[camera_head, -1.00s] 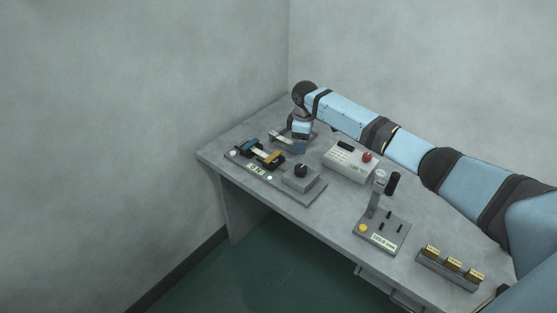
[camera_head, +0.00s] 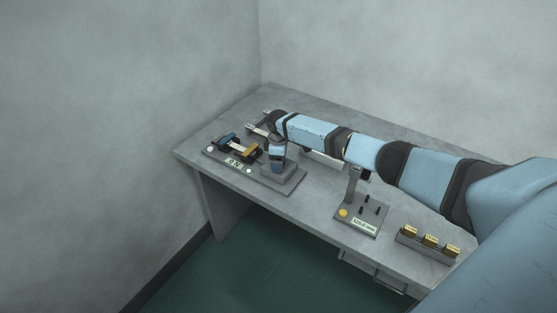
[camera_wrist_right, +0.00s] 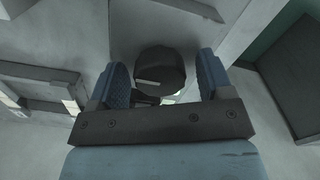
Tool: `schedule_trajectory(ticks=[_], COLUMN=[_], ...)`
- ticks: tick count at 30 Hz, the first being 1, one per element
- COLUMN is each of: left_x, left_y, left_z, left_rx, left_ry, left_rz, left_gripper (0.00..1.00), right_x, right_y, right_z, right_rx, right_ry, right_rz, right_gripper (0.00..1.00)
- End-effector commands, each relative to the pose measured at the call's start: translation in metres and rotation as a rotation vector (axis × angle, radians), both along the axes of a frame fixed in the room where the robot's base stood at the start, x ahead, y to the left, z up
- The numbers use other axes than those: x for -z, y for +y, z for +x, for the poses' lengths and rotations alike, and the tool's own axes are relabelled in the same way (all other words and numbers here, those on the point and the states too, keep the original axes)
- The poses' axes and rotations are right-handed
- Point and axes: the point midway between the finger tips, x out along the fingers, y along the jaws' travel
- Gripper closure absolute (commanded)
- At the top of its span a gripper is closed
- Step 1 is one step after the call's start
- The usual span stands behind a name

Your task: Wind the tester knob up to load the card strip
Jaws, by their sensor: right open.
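The tester (camera_head: 270,184) is a grey plate at the left of the desk. A pale card strip (camera_head: 238,146) spans its blue clamp (camera_head: 227,138) and orange clamp (camera_head: 249,151). My right gripper (camera_head: 277,165) points down over the raised knob block at the tester's right end and hides the knob in the head view. In the right wrist view my open right gripper (camera_wrist_right: 163,80) has its blue fingers on either side of the dark round knob (camera_wrist_right: 160,66). I cannot tell whether they touch it. My left gripper is out of view.
A small display (camera_head: 234,163) is on the tester's front; its digits are hard to read. A stand with a yellow button (camera_head: 343,212) and a rack of several brass blocks (camera_head: 429,240) lie to the right. My right arm covers most of a pale box (camera_head: 322,160).

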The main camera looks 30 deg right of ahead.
Motion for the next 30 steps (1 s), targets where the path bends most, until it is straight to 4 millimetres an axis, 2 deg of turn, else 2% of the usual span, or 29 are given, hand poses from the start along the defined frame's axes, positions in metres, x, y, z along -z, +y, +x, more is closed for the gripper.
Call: schedule_trajectory(ticks=[8,15,23,30], left_x=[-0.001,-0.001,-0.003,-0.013], left_y=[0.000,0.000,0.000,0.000], left_z=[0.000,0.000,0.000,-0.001], left_rx=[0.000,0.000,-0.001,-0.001], left_ry=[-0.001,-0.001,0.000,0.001], left_rz=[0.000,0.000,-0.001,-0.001], left_gripper=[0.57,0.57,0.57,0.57], right_x=[0.002,0.001,0.000,-0.001], right_y=[0.000,0.000,0.000,0.001], right_z=[0.000,0.000,0.000,0.000], right_rx=[-0.001,0.000,0.021,0.133], right_ry=[0.000,0.000,-0.001,0.001], right_rz=[0.000,0.000,0.001,0.001], right_gripper=[0.27,0.76,0.76,0.76])
